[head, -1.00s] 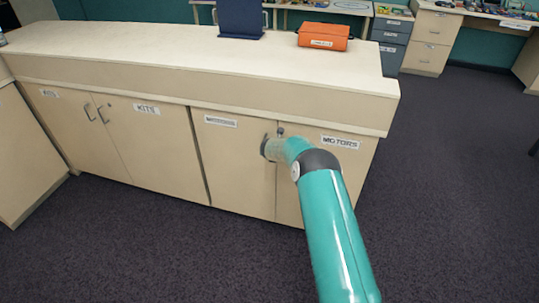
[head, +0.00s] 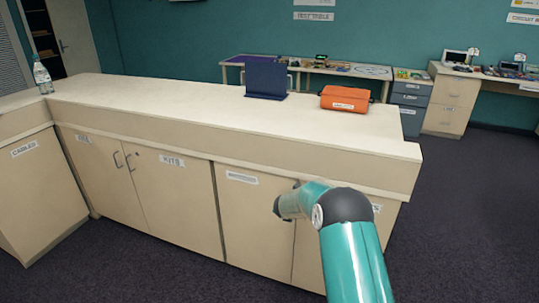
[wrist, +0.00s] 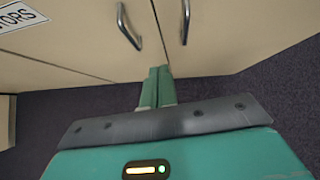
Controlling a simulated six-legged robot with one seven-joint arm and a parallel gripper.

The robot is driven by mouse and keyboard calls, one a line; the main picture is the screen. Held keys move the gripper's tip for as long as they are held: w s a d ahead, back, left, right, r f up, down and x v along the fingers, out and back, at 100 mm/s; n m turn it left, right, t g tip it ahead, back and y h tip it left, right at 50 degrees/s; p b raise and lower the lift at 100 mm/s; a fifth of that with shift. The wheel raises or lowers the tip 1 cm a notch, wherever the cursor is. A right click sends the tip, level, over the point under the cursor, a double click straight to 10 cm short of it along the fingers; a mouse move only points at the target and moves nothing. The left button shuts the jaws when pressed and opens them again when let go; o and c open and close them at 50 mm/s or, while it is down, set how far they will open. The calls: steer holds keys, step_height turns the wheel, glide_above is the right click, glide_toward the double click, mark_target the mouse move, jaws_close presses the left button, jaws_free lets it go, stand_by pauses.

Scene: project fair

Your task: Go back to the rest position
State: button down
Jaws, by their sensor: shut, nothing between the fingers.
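My gripper (wrist: 158,76) is shut and empty in the wrist view, its two green fingers side by side. It points toward the lower part of the pale cabinet doors, below two metal handles (wrist: 129,27) (wrist: 186,20), with a visible gap to the handles. In the head view my teal arm reaches forward in front of the counter (head: 240,110), and the fingers are hidden behind its end. The arm covers most of the label on the right-hand door; part of the MOTORS label (wrist: 18,17) shows in the wrist view. The cabinet doors look closed.
On the counter are an orange case (head: 345,100), a dark blue stand (head: 266,78) and a bottle (head: 42,77) at left. A CABLES cabinet (head: 38,195) stands at left. Dark carpet (head: 460,220) is clear at right. Worktables line the back wall.

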steer(key=s+a+r+n+t+y, duration=0.1)
steer(key=s+a+r+n+y, duration=0.15)
steer(key=r+n, duration=0.7)
steer(key=s+a+r+n+t+y, duration=0.2)
steer(key=s+a+r+n, duration=0.25)
steer(key=r, duration=1.05)
steer(key=s+a+r+n+y, duration=0.1)
steer(key=s+r+n+y, duration=0.1)
steer(key=s+r+n, duration=0.6)
steer(key=s+d+r+n+g, duration=0.1)
steer(key=s+r+n+g, duration=0.15)
steer(key=s+n, duration=1.2)
steer(key=s+d+f+n+g+h, duration=0.1)
steer(key=s+d+f, duration=0.1)
steer(key=s, duration=0.9)
steer(key=s+d+f+n+g+h, duration=0.2)
steer(key=s+d, duration=0.2)
steer(key=s, duration=0.7)
steer(key=shift+d+f, duration=0.2)
steer(key=shift+f, duration=0.05)
steer(key=shift+h, duration=0.25)
